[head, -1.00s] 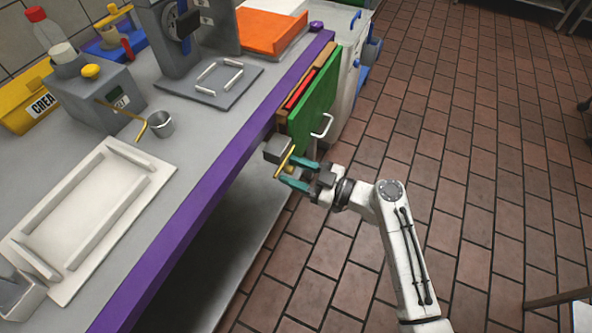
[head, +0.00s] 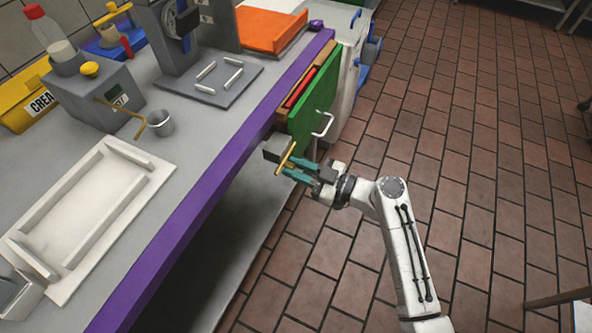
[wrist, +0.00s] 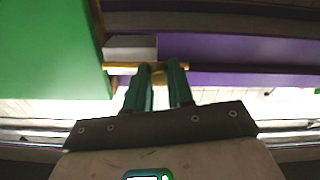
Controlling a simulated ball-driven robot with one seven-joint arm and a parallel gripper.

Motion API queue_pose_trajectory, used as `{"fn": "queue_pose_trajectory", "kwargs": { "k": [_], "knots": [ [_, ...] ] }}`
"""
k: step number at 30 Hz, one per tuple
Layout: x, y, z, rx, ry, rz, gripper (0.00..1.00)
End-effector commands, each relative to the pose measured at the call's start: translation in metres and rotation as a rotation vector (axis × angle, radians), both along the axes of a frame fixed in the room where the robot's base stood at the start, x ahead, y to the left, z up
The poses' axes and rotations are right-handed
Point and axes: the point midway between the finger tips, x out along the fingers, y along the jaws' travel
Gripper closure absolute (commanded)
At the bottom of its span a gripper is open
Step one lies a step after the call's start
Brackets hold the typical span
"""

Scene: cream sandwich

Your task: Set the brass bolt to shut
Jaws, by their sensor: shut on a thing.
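The brass bolt (head: 285,158) is a thin yellow rod beside a grey block (head: 275,149) at the counter's front edge, near the green board. My gripper (head: 290,167) reaches it from the right, with teal fingers shut on the bolt's knob. In the wrist view the bolt (wrist: 118,65) lies level across the picture, and its round brass knob (wrist: 158,78) sits between the fingertips of my gripper (wrist: 158,68). The fingers hide part of the rod and knob. I cannot tell from these views whether the bolt is at its shut end.
A green board (head: 316,108) with a white handle (head: 323,125) stands just beyond the gripper, left of the bolt in the wrist view. The purple counter edge (head: 190,213) runs along the left. Open tiled floor (head: 450,160) lies to the right.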

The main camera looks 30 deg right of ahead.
Motion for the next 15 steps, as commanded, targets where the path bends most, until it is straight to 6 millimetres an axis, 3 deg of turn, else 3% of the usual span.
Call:
{"fn": "queue_pose_trajectory", "kwargs": {
  "k": [7,15],
  "knots": [
    [0.016,-0.022,-0.004,-0.002,-0.004,-0.003,1.00],
    [0.020,-0.028,0.000,-0.002,-0.001,-0.005,1.00]
  ]
}}
